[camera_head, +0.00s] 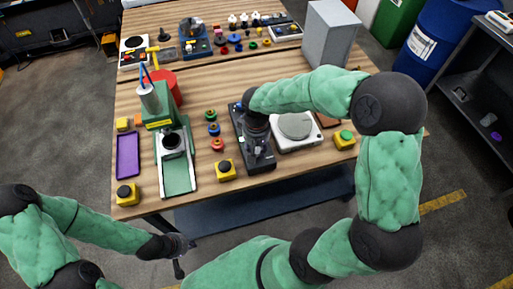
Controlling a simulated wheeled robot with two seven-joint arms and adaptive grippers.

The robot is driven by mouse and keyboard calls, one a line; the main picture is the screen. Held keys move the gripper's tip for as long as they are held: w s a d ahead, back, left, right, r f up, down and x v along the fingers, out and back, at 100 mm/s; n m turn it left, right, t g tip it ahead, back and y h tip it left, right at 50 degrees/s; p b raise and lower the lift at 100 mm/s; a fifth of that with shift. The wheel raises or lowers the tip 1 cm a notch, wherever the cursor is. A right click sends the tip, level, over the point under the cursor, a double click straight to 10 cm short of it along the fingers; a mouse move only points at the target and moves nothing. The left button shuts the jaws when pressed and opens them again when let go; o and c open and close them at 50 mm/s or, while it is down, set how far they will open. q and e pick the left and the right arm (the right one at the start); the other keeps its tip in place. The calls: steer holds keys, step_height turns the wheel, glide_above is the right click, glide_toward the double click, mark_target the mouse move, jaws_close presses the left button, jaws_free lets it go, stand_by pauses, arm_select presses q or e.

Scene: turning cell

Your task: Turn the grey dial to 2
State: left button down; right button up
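A dark panel (262,163) lies near the front middle of the table. My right gripper (257,140) reaches down over it from the right, and its wrist hides much of the panel. Small light parts show on the panel, but I cannot make out the grey dial or its numbers. Whether the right gripper's fingers touch anything is hidden. My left gripper (179,257) hangs in front of the table's front edge, low and away from the panel. It appears empty, but its finger gap is too small to judge.
Right of the panel is a white device with a round grey plate (295,126). Yellow boxes with a black button (225,170) and a green button (344,139) stand nearby. A green press (176,160), purple tray (127,155) and coloured knobs (216,144) are left.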

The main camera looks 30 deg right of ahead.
mark_target(256, 150)
steer(key=o, duration=1.1)
steer(key=shift+o, duration=0.2)
step_height(256, 150, up, 12)
